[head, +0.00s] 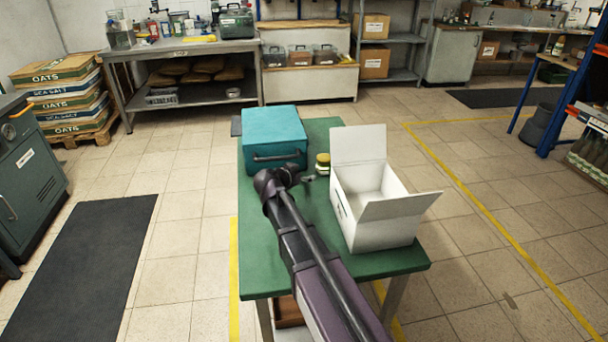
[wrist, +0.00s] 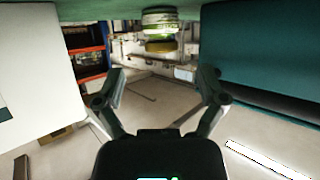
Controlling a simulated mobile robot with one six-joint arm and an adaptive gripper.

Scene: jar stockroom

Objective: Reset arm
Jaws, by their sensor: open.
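My arm reaches out over the green table (head: 268,215), and my gripper (head: 308,178) is at its far end, close to a small jar. In the wrist view my gripper (wrist: 161,85) is open, with nothing between its two fingers. The jar (head: 322,165) has a yellowish lid and stands on the table between a teal case and a white box. It also shows in the wrist view (wrist: 160,22), upside down at the top, apart from the fingers. The arm hides part of the table.
The teal case (head: 275,132) stands left of the jar, its handle facing me. The open white box (head: 385,228) stands right, flaps raised. Stacked sacks (head: 72,100), a grey workbench (head: 180,50) and metal shelves (head: 402,75) stand farther back. The tiled floor around the table is mostly clear.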

